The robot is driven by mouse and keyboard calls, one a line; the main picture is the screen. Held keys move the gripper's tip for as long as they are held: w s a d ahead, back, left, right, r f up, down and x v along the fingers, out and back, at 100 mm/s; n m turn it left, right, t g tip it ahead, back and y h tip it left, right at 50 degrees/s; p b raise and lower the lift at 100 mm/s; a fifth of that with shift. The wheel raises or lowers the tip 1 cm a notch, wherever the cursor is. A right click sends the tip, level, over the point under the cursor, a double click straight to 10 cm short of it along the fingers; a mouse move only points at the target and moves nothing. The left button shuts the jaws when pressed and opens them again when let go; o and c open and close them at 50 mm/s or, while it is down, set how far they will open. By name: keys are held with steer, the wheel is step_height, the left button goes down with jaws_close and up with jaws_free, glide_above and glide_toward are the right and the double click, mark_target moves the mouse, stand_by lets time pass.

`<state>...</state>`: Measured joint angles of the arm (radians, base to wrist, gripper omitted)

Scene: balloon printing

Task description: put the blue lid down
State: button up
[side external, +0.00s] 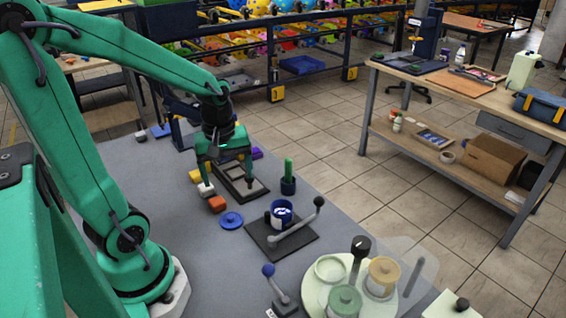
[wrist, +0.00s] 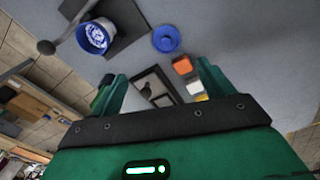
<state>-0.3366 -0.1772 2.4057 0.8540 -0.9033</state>
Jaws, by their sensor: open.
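The blue lid (side external: 231,221) lies flat on the grey table, apart from my gripper. It is a round disc with a small knob. In the wrist view the blue lid (wrist: 166,39) is beyond the fingertips. My gripper (side external: 226,184) is open and empty, pointing down above the dark framed tray (side external: 262,193). The gripper's fingers (wrist: 160,85) are spread wide in the wrist view, with nothing between them but the tray and table below. A blue cup (side external: 281,209) with white and blue contents stands open on a dark plate to the right of the lid.
A grey lever with a ball (side external: 318,202) crosses the dark plate (side external: 268,250). Orange (side external: 217,204) and white blocks sit close to my gripper. A green-topped holder (side external: 288,178) stands behind the cup. A round pale tray (side external: 390,300) with lidded pots is at the front right. Table left of the lid is clear.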

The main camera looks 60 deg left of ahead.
steer(key=s+d+r+m+t, duration=0.2)
steer(key=d+r+m+t, duration=0.3)
steer(key=m, duration=0.9)
steer(key=shift+s+d+r, duration=0.4)
steer(key=shift+d+r, duration=1.5)
steer(key=shift+r, duration=0.85)
steer(key=shift+c, duration=0.4)
